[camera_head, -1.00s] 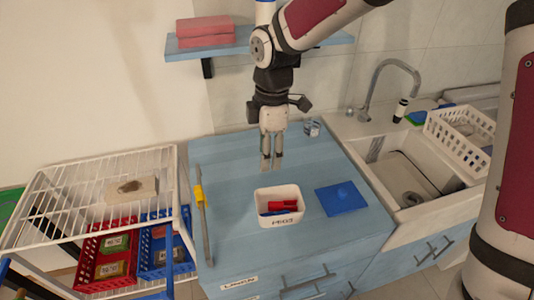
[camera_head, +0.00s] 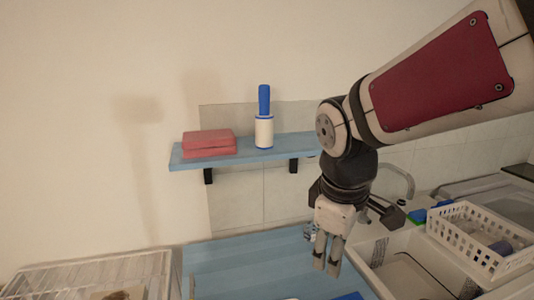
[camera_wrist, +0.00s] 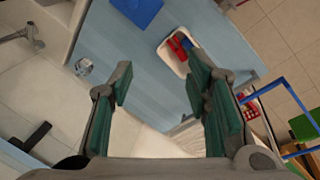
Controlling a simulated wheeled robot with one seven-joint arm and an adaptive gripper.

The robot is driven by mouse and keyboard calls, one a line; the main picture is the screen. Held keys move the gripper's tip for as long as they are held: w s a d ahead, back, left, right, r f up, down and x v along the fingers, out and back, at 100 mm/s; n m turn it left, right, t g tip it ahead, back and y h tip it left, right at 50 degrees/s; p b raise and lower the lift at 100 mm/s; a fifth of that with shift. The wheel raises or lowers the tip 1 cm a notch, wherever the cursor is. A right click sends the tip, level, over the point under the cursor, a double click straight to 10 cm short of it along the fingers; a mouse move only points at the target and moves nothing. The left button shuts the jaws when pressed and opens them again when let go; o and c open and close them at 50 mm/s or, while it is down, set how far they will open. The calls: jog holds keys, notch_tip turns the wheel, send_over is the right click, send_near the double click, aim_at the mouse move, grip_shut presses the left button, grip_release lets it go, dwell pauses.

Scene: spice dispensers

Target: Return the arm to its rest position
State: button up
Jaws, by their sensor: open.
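My gripper (camera_head: 328,250) hangs fingers-down at the end of my arm, over the right part of the blue counter (camera_head: 225,262) in the head view. Its fingers are apart and nothing is between them. In the wrist view my gripper (camera_wrist: 158,95) is open, with green pads facing each other. Beyond the fingers in that view are the blue counter top (camera_wrist: 140,60), a white bin (camera_wrist: 167,55) with red items in it, and a blue flat piece (camera_wrist: 140,8).
A blue wall shelf (camera_head: 185,162) holds red boxes (camera_head: 208,143) and a lint roller (camera_head: 264,132), left of my arm. At right are a faucet (camera_head: 408,180), a sink (camera_head: 415,275) and a white basket (camera_head: 475,240). A white wire rack (camera_head: 70,275) stands at lower left.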

jog(key=s+d+r+m+t, duration=0.1)
jog(key=s+d+r+m, duration=0.1)
jog(key=s+m, duration=0.3)
jog(key=s+d+r+m+t, duration=0.2)
jog(key=s+d+m, duration=0.3)
jog(key=s+m, duration=0.1)
jog(key=shift+s+d+r+y, duration=0.2)
jog(key=shift+s+r+y, duration=0.2)
jog(key=shift+s, duration=0.5)
